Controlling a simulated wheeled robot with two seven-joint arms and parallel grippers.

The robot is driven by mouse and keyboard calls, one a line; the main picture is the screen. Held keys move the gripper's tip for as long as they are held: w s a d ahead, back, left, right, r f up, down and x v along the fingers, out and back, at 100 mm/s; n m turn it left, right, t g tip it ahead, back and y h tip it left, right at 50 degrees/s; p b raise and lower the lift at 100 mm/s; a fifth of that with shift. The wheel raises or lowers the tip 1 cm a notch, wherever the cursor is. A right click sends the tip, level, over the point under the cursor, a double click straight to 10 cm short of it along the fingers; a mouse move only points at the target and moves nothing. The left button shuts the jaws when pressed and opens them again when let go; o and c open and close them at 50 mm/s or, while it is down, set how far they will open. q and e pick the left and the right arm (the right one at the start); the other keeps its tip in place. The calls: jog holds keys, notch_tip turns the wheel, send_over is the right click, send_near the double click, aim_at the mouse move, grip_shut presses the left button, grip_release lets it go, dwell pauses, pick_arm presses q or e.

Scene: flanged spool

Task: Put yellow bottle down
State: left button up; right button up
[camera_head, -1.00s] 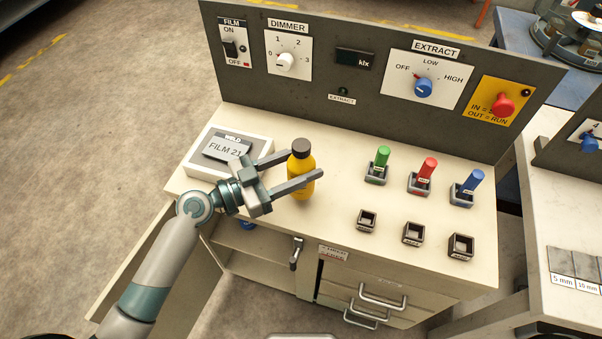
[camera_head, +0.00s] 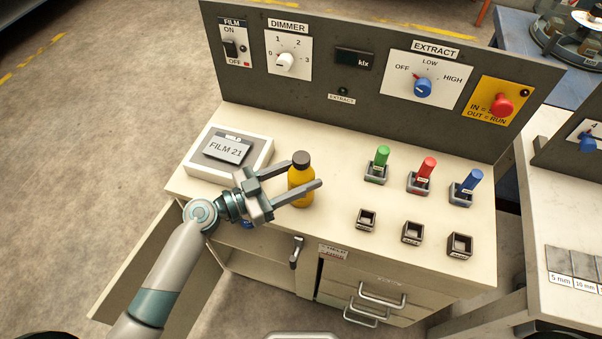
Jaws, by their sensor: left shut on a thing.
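The yellow bottle (camera_head: 300,194) with a dark cap stands upright above the cream worktop (camera_head: 330,190), left of the middle. My left gripper (camera_head: 304,175) comes in from the left and is shut on the bottle, one finger on each side of it. The bottle's base is at or very close to the worktop; I cannot tell whether it touches. My right gripper is not in view.
A white tray with a "FILM 21" card (camera_head: 228,149) lies left of the bottle. Green (camera_head: 382,160), red (camera_head: 427,170) and blue (camera_head: 472,183) handles stand in holders at right, with empty square sockets (camera_head: 412,233) before them. A control panel (camera_head: 340,90) rises behind.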

pick_arm(q)
jog(key=o, duration=1.2)
jog(key=shift+o, duration=0.4)
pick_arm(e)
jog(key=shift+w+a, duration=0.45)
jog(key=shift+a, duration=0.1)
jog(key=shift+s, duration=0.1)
